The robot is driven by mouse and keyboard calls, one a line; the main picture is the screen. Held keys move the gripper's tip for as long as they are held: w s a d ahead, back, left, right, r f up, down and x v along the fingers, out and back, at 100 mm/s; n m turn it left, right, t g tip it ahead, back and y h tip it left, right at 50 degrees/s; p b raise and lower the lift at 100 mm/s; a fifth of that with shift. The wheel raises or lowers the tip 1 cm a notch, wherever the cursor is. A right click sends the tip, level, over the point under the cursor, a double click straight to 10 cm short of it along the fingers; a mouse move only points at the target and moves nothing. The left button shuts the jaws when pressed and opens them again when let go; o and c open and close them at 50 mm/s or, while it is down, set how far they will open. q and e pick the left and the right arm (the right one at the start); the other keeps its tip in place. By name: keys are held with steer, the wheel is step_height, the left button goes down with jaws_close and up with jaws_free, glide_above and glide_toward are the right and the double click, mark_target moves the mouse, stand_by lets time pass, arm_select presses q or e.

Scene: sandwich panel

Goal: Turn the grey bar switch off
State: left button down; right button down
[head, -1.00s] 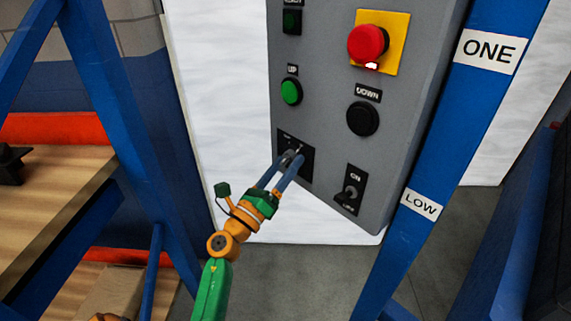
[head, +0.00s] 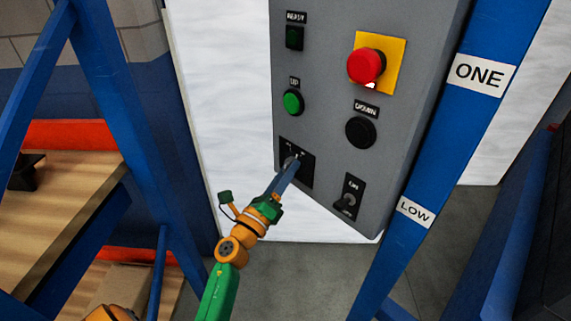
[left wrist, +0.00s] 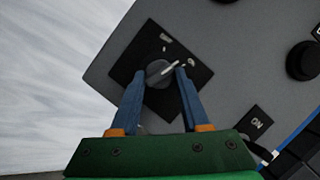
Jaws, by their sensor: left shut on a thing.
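The grey bar switch is a round grey knob (left wrist: 158,73) with a pale pointer line, on a black square plate (left wrist: 150,102) at the lower left of the grey panel. In the left wrist view the pointer slants up and right, toward the right one of two small marks that I cannot read. My left gripper (left wrist: 160,75) is shut on the switch, one blue finger on each side of it. In the head view the left gripper (head: 291,166) reaches the plate (head: 306,171) and mostly hides the knob.
The panel (head: 325,130) also bears a red button (head: 366,66) on yellow, a green button (head: 293,102), a black button (head: 360,132) and a toggle (head: 345,202) right of the gripper. Blue posts (head: 440,130) stand on both sides. A wooden shelf (head: 60,195) is at left.

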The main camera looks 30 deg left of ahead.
arm_select(q)
steer(key=shift+d+r+n+g+y+p, duration=0.2)
steer(key=shift+n+g+p, duration=0.35)
steer(key=shift+n+p, duration=1.25)
steer(key=shift+a+r+n+g+y+p, duration=0.15)
steer(key=shift+n+g+y+p, duration=0.35)
steer(key=shift+n+p, duration=1.3)
steer(key=shift+d+r+n+g+y+p, duration=0.15)
steer(key=shift+n+g+p, duration=0.5)
steer(key=shift+n+p, duration=1.15)
steer(key=shift+m+p, duration=0.3)
steer(key=shift+p, duration=0.15)
steer(key=shift+c, duration=2)
jaws_free()
steer(key=shift+f, duration=0.1)
steer(key=s+d, duration=0.1)
steer(key=s, duration=0.6)
steer(key=shift+b, duration=0.4)
